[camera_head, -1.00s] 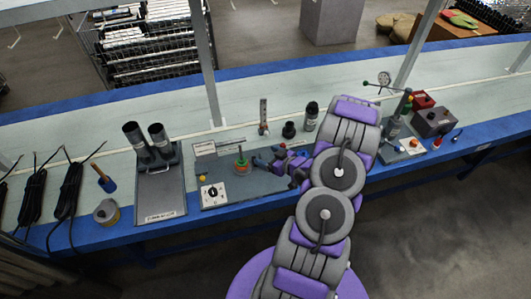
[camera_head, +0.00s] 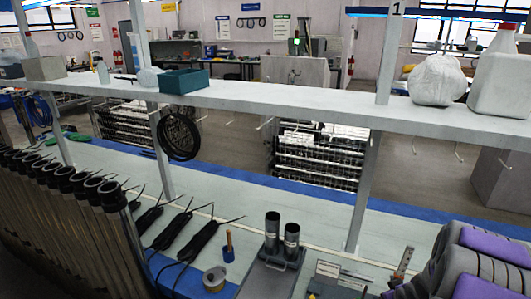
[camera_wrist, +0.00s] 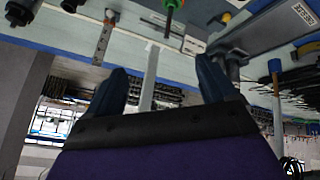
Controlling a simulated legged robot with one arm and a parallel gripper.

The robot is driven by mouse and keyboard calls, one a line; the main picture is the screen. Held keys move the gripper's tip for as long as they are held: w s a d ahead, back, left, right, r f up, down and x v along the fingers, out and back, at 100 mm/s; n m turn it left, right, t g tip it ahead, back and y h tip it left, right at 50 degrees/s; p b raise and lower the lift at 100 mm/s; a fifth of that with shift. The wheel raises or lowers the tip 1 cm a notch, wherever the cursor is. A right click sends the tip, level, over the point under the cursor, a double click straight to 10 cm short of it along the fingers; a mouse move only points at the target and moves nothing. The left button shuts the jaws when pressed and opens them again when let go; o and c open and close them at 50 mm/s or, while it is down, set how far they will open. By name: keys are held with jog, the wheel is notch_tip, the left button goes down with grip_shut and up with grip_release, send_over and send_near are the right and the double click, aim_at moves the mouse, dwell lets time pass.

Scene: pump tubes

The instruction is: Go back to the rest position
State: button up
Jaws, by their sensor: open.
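My gripper (camera_wrist: 160,78) shows in the wrist view with its two dark blue fingers spread apart. Nothing is between them, and they touch nothing I can see. The wrist picture looks upside down, with the bench along its top. In the head view my purple and grey arm fills the lower right corner, and the gripper itself is out of that picture. Two dark tubes (camera_head: 272,232) stand upright in a tray holder (camera_head: 265,280) left of my arm.
A row of long grey tubes (camera_head: 115,225) leans at the left. Black cable bundles (camera_head: 165,236), a blue-handled brush (camera_head: 228,247) and a tape roll (camera_head: 214,278) lie on the bench. An overhead shelf (camera_head: 250,98) carries a green bin (camera_head: 185,80) and a white jug (camera_head: 500,75).

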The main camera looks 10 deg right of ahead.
jog(key=s+a+r+g, duration=0.3)
jog(key=a+r, duration=0.5)
jog(key=r, duration=0.1)
jog(key=s+a+r+g+y, duration=0.1)
jog(key=s+a+r, duration=0.4)
jog(key=s+a, duration=0.7)
jog(key=s+a+r+g+y, duration=0.1)
jog(key=s+a+r+g, duration=0.3)
jog(key=s+a, duration=0.8)
jog(key=shift+s+a+r+m+g+b, duration=0.3)
jog(key=shift+a+r+m, duration=0.1)
jog(key=shift+a+r, duration=0.35)
jog(key=shift+d+r, duration=0.1)
jog(key=shift+d, duration=0.1)
